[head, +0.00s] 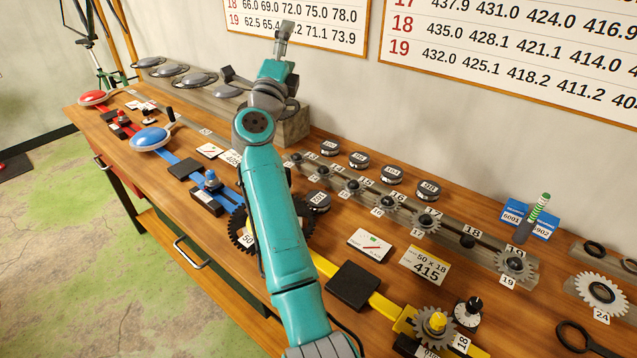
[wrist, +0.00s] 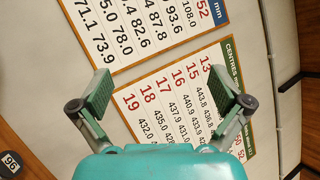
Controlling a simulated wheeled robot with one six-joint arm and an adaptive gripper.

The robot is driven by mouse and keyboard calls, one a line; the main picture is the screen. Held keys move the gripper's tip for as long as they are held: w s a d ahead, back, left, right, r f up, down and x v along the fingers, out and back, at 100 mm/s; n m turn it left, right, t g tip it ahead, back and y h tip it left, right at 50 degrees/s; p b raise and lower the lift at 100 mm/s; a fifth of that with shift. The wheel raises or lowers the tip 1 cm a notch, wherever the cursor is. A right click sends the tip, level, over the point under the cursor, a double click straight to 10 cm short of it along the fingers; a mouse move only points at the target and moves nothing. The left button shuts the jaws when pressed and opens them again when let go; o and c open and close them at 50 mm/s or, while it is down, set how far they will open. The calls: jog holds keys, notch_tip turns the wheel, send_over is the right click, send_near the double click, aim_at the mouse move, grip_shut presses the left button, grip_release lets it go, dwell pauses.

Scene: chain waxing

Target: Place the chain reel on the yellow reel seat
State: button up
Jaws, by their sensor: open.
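My gripper (head: 285,35) is raised above the back of the bench and is empty. In the wrist view its two green-padded fingers (wrist: 157,93) stand wide apart before the wall charts. I cannot tell for certain which part is the yellow reel seat. My arm hides the bar's left part.
A grey rail holds several numbered sprockets (head: 385,202). A large dark sprocket (head: 238,232) is partly behind my arm. A yellow post (head: 437,320) carries a grey gear. Blue and red domes (head: 150,138) stand left. A blue box (head: 515,214) stands right.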

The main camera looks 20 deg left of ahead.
jog(key=d+f+m+g+h, duration=0.3)
jog(key=d+f+m+h, duration=0.1)
jog(key=f+m, duration=0.35)
jog(key=m+g+h, duration=0.1)
jog(key=m+g, duration=1.1)
jog(key=m, duration=0.1)
send_near(328, 203)
jog(key=a, duration=0.2)
jog(key=w+a+r, duration=0.1)
jog(key=shift+a, duration=0.1)
jog(key=shift+f, duration=0.3)
jog(key=x, duration=1)
jog(key=shift+f, duration=0.3)
jog(key=shift+r, duration=0.1)
jog(key=c, duration=1.8)
notch_tip(328, 203, up, 10)
jog(key=shift+s+d+f, duration=0.2)
jog(key=shift+d+f, duration=0.3)
jog(key=shift+f, duration=1.1)
jog(key=shift+s+d+f, duration=0.15)
jog(key=shift+d+f, duration=0.4)
jog(key=shift+f, duration=1.1)
jog(key=shift+s+d+f, duration=0.2)
jog(key=shift+d+f, duration=0.3)
jog(key=shift+f, duration=1.1)
